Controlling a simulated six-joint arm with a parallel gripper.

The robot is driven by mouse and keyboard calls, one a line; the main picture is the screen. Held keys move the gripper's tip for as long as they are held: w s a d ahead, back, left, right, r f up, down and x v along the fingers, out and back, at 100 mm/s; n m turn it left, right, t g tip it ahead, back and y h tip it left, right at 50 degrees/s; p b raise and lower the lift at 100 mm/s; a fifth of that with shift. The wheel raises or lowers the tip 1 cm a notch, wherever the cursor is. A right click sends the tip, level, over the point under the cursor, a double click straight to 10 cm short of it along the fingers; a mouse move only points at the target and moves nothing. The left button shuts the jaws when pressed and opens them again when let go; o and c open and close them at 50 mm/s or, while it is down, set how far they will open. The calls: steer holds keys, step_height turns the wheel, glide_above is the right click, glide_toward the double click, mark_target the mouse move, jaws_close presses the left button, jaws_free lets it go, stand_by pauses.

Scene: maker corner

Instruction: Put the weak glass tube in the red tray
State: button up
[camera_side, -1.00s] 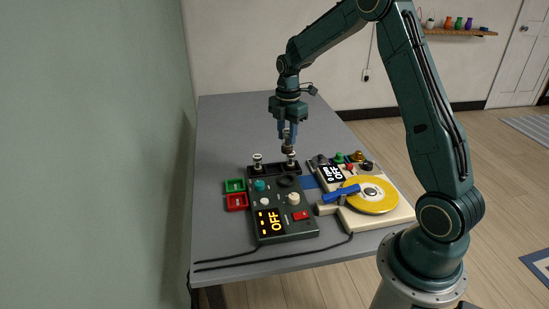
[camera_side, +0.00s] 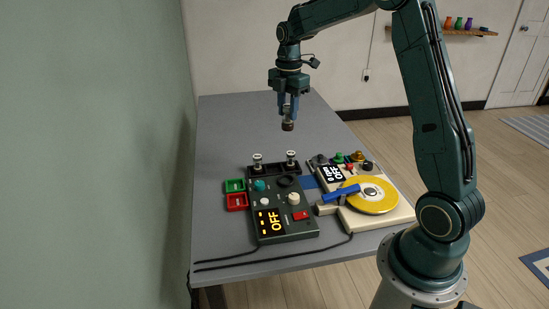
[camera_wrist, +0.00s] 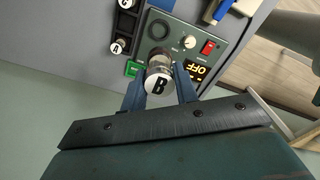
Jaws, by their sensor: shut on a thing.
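My gripper (camera_side: 288,112) is shut on a glass tube labelled B (camera_side: 288,125) and holds it in the air above the table, over the back of the rack. In the wrist view tube B (camera_wrist: 158,82) shows its lettered end between the fingers (camera_wrist: 160,88). The red tray (camera_side: 237,201) sits on the table left of the tester, in front of the green tray (camera_side: 234,185). In the wrist view the green tray shows partly (camera_wrist: 132,69); the red tray is hidden. Tubes A (camera_wrist: 117,46) and C (camera_wrist: 125,3) stand in the black rack (camera_side: 274,169).
The dark tester (camera_side: 285,225) has knobs, a red switch and a display reading OFF. Right of it is a cream device (camera_side: 390,217) with a yellow disc and a blue arm. Cables run at the front left. The back of the table (camera_side: 240,120) is clear.

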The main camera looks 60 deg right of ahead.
steer(key=shift+w, duration=0.1)
steer(key=w+a+f+n, duration=0.1)
steer(key=w+a+f, duration=0.3)
steer(key=a+f, duration=0.3)
steer(key=w+a+f+n, duration=0.2)
steer(key=w+a+f, duration=0.2)
steer(key=a+f, duration=0.3)
steer(key=shift+w+a+f+n, duration=0.3)
steer(key=shift+w+f, duration=0.05)
steer(key=shift+f, duration=0.15)
steer(key=shift+f, duration=0.1)
steer(key=shift+f, duration=3.1)
steer(key=shift+f, duration=0.55)
steer(key=o, duration=1.1)
steer(key=shift+c, duration=0.2)
